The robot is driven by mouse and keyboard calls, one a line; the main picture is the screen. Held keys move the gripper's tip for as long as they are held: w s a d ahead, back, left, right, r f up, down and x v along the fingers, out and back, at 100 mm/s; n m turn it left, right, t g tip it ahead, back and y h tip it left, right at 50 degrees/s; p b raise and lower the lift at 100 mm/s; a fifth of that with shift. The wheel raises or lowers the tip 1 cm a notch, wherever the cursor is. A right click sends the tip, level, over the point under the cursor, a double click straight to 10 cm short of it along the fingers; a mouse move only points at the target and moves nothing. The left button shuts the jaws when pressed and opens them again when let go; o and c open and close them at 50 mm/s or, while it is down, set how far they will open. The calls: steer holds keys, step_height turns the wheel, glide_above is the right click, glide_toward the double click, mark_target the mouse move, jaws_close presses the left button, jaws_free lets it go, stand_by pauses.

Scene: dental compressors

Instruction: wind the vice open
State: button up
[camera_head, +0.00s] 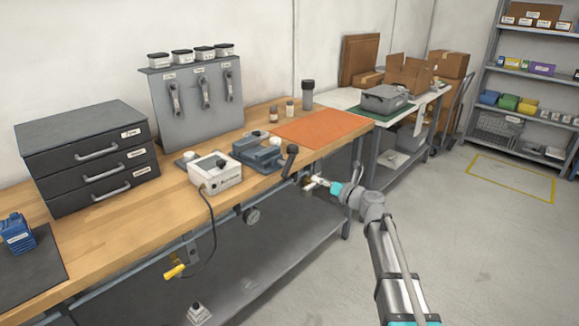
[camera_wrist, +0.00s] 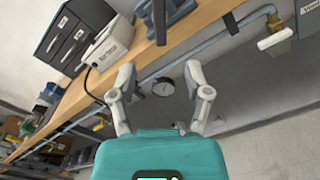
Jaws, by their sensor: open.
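The blue-grey vice (camera_head: 260,153) sits at the front edge of the wooden bench. A dark handle (camera_head: 290,160) stands at its right end. In the wrist view the vice (camera_wrist: 172,14) is cut off by the top edge, and its handle cannot be made out clearly. My gripper (camera_head: 318,183) is in front of the bench, below and to the right of the handle, apart from it. In the wrist view my gripper (camera_wrist: 163,95) has its two fingers wide apart with nothing between them.
A white box (camera_head: 217,173) with a hanging cable stands left of the vice. An orange mat (camera_head: 322,128) lies to the right. Under the bench edge run a pipe (camera_wrist: 215,40) with a white-handled valve (camera_wrist: 274,40) and a round gauge (camera_wrist: 163,87). Open floor lies right of the bench.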

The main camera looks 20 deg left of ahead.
mark_target(291, 166)
steer(key=shift+a, duration=0.1)
steer(key=x, duration=1.3)
steer(key=shift+w+a, duration=0.15)
steer(key=shift+a, duration=0.15)
jaws_close()
stand_by(0.3)
